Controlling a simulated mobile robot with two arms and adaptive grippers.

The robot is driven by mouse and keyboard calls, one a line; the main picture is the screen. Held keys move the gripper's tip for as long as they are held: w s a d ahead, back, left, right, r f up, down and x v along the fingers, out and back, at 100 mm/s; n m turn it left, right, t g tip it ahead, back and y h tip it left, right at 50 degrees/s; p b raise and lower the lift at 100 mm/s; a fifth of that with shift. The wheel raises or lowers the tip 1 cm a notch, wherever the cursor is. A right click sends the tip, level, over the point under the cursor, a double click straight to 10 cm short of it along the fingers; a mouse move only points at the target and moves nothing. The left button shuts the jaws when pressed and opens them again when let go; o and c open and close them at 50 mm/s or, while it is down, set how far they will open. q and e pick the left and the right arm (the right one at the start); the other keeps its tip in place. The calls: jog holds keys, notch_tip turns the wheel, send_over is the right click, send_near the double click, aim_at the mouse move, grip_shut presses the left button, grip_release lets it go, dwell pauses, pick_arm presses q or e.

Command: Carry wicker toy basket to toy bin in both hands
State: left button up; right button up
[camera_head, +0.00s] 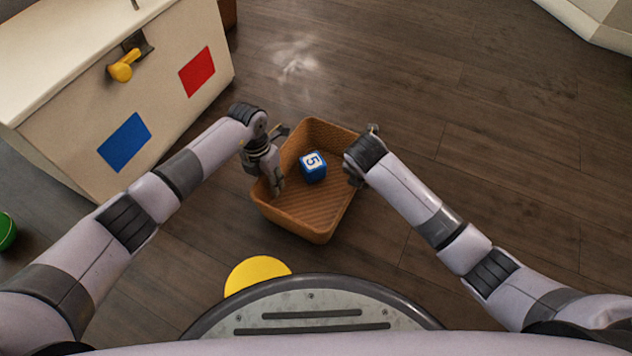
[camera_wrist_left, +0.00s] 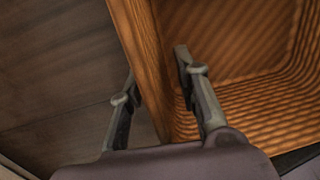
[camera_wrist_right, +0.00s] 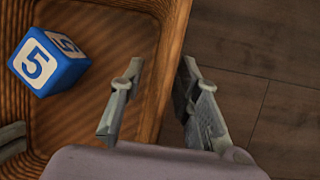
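The wicker toy basket (camera_head: 322,223) is brown and open-topped, in the middle of the head view. My left gripper (camera_head: 267,185) straddles the left wall, one finger inside and one outside. My right gripper (camera_head: 352,176) straddles the right wall the same way. Both wrist views show fingers apart with gaps beside the wall. A cream box with red and blue squares (camera_head: 160,105), likely the toy bin, stands at upper left.
A yellow knob (camera_head: 124,66) sticks out from the cream box. A yellow round object (camera_head: 258,272) lies near my base. A green object (camera_head: 6,231) is at the left edge. White furniture (camera_head: 590,20) stands at upper right. The wooden floor on the right is clear.

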pick_arm(q)
jog(key=shift+c, duration=0.6)
pick_arm(e)
jog(key=shift+c, duration=0.6)
pick_arm(q)
grip_shut()
pick_arm(e)
grip_shut()
